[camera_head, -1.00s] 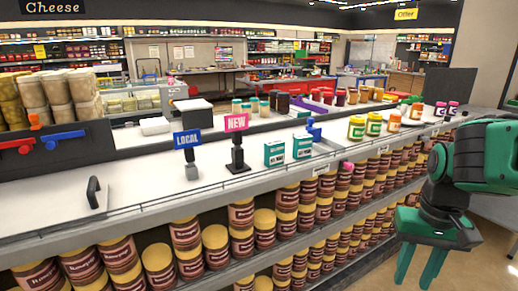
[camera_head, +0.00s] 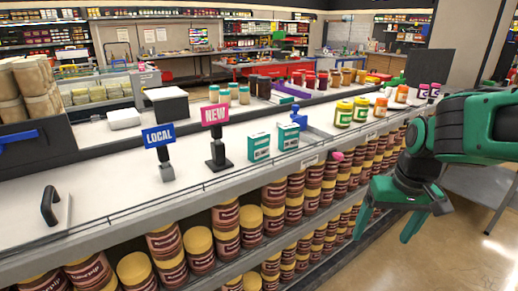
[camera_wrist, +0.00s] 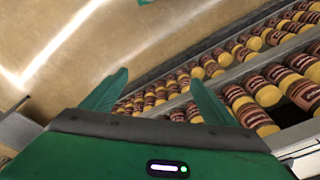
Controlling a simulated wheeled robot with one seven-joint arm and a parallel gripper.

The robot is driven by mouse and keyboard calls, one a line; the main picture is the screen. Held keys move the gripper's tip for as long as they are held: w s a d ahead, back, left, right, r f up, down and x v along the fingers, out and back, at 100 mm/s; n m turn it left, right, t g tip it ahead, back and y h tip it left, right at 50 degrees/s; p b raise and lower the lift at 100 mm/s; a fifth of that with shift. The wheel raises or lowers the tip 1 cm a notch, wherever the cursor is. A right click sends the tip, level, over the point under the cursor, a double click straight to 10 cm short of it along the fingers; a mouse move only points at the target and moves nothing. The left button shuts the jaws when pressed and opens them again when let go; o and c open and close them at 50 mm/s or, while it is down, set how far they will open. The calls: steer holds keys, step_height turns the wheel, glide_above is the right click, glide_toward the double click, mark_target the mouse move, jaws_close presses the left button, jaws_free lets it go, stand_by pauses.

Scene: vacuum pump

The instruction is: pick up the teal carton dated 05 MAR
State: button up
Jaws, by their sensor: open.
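Two teal-and-white cartons stand upright side by side on the white counter in the head view, the left carton (camera_head: 259,147) and the right carton (camera_head: 288,136). Their printed dates are too small to read, so I cannot tell which is dated 05 MAR. My green gripper (camera_head: 384,229) is open and empty at the right, in front of the shelf and apart from both cartons. In the wrist view my gripper's fingers (camera_wrist: 157,95) are spread, with the floor and shelf jars beyond them.
A pink NEW sign (camera_head: 215,114) and a blue LOCAL sign (camera_head: 159,136) stand left of the cartons. A blue clamp-like thing (camera_head: 299,118) is close behind the right carton. Yellow-lidded jars (camera_head: 343,113) stand farther right. Brown jars (camera_head: 225,217) fill the shelves below.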

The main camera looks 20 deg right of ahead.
steer(key=w+a+r+n+t+y, duration=0.1)
steer(key=w+a+n+t, duration=0.2)
steer(key=w, duration=0.6)
steer(key=w+a+r+n+t, duration=0.1)
steer(key=w+a+n+t, duration=0.1)
steer(key=w, duration=0.7)
steer(key=n+t+y, duration=0.4)
steer(key=t, duration=0.2)
glide_toward(262, 137)
steer(key=f, duration=0.1)
steer(key=x, duration=0.5)
steer(key=shift+w+a, duration=0.2)
steer(key=shift+r+x, duration=0.15)
steer(key=shift+x, duration=1.4)
steer(key=shift+r+x, duration=0.15)
steer(key=shift+x, duration=1.35)
steer(key=shift+w+d, duration=0.1)
steer(key=shift+w, duration=0.1)
steer(key=c, duration=1.1)
